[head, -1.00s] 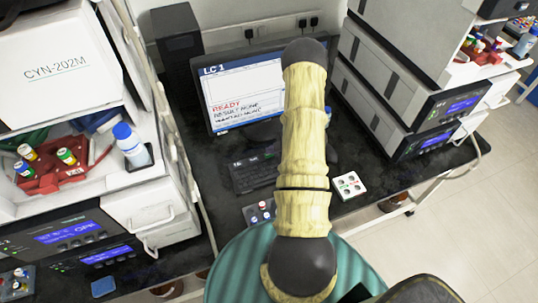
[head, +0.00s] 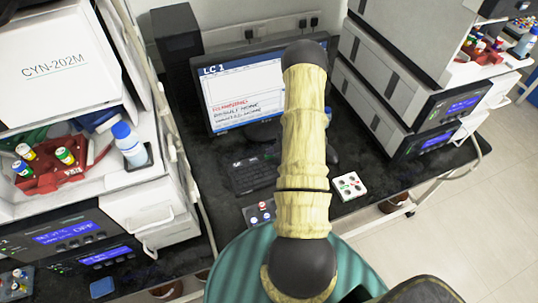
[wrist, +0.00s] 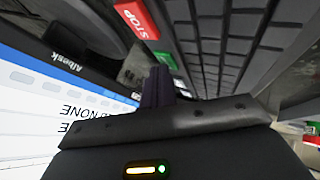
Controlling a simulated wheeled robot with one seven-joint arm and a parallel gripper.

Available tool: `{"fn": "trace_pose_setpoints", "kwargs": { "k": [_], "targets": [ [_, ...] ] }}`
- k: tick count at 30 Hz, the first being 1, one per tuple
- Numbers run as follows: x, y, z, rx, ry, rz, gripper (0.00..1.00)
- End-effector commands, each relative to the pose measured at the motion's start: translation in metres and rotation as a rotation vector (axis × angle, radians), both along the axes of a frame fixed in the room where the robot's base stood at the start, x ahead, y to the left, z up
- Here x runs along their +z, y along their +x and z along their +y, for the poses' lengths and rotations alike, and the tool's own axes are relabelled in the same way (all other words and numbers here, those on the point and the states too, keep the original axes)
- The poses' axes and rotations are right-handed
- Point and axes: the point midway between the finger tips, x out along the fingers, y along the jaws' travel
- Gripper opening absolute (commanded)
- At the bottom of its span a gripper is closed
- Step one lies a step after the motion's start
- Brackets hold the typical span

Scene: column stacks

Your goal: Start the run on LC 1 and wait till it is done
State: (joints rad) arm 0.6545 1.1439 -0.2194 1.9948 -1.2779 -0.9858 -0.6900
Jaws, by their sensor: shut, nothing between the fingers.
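The monitor (head: 243,90) headed "LC 1" stands at the back of the bench. It shows a long red status word, too blurred to read surely, above two dark lines. Its screen (wrist: 45,115) is upside down in the wrist view, with "NONE" legible. The keyboard (head: 252,174) lies before the monitor, partly behind my arm. In the wrist view a red STOP key (wrist: 136,20) and a green key (wrist: 165,60) show on or beside the keyboard (wrist: 230,45). My gripper (wrist: 157,78) is shut and empty, its tips at the green key; contact is unclear. My arm hides it in the head view.
A stacked instrument with a blue display (head: 76,236) stands left, with a red vial rack (head: 50,170) and a blue-capped bottle (head: 129,145). Another stack (head: 390,100) stands right. A white vial tray (head: 348,186) and a small grey rack (head: 260,213) lie near my arm.

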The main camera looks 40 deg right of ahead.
Motion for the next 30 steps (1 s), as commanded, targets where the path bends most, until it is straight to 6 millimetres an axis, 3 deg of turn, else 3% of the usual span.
{"fn": "trace_pose_setpoints", "kwargs": {
  "k": [11, 22, 30],
  "targets": [
    [-0.001, 0.000, 0.000, 0.001, 0.000, 0.001, 0.00],
    [0.015, 0.000, 0.000, 0.001, 0.000, 0.001, 0.00],
    [0.015, 0.000, 0.000, 0.001, 0.000, 0.001, 0.00]
  ]
}}
